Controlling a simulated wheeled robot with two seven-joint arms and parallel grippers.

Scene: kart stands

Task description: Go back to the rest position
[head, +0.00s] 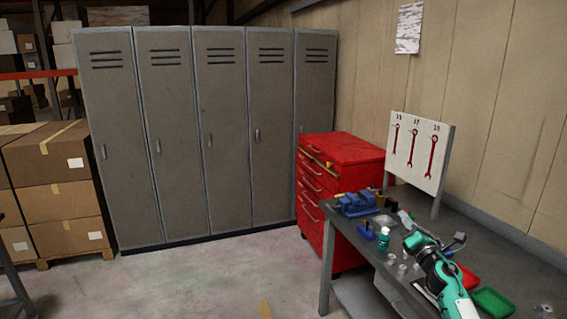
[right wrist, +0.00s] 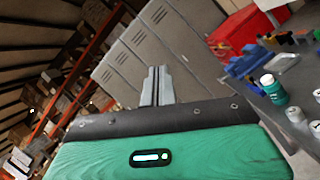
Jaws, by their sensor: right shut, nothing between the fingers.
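My right arm comes in at the lower right of the head view, over the workbench (head: 340,207). My left gripper is in neither view.
On the bench stand a blue vise (head: 356,204), a green bottle (head: 383,238), a green tray (head: 494,302) and a red bin (head: 467,277). A wrench board (head: 418,150) rises behind. A red tool cabinet (head: 345,150) and stacked boxes (head: 55,190) stand farther off. The floor (head: 215,285) is clear.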

